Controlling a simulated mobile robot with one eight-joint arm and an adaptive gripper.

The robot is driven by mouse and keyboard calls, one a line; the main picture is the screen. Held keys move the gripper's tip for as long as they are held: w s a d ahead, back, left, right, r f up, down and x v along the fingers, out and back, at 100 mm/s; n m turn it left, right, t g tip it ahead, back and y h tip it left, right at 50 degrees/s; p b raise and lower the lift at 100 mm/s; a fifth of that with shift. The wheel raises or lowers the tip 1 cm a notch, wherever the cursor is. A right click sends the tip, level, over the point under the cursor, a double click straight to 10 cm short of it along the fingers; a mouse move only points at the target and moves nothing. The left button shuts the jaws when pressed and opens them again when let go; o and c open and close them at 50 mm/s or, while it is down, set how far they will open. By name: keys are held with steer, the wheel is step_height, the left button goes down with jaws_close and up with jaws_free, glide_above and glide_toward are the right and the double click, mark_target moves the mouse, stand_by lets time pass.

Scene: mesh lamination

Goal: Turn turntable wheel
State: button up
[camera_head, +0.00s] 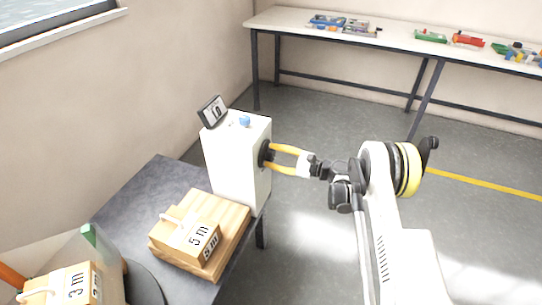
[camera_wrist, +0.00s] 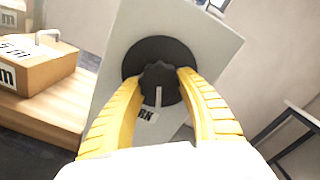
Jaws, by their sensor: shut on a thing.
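The turntable wheel (camera_wrist: 159,82) is a dark, ridged knob with a pale pointer line, set on a black disc on the side of a white box (camera_head: 228,168). In the head view the black disc (camera_head: 264,153) shows on the box's right face. My gripper (camera_head: 270,152) has yellow fingers and reaches the wheel from the right. In the wrist view my gripper (camera_wrist: 158,85) has one finger on each side of the knob and is shut on it. A label ending in "RN" shows below the wheel, partly hidden by the pointer and a finger.
The box stands on a dark table (camera_head: 135,190), with a small display (camera_head: 212,111) and a blue button (camera_head: 244,121) on top. A wooden block marked "5 m" (camera_head: 185,238) lies nearby on boards. A long bench (camera_head: 390,38) holds colored parts behind. The floor right of the table is clear.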

steer(key=m, duration=0.6)
steer(key=shift+s, duration=0.1)
steer(key=m, duration=0.5)
steer(key=shift+s+a+m, duration=0.1)
steer(key=shift+s+m, duration=0.05)
steer(key=shift+m, duration=0.15)
steer(key=m, duration=0.6)
steer(key=shift+s, duration=0.1)
steer(key=shift+r+m, duration=0.15)
steer(key=shift+m, duration=2.85)
steer(key=o, duration=1.2)
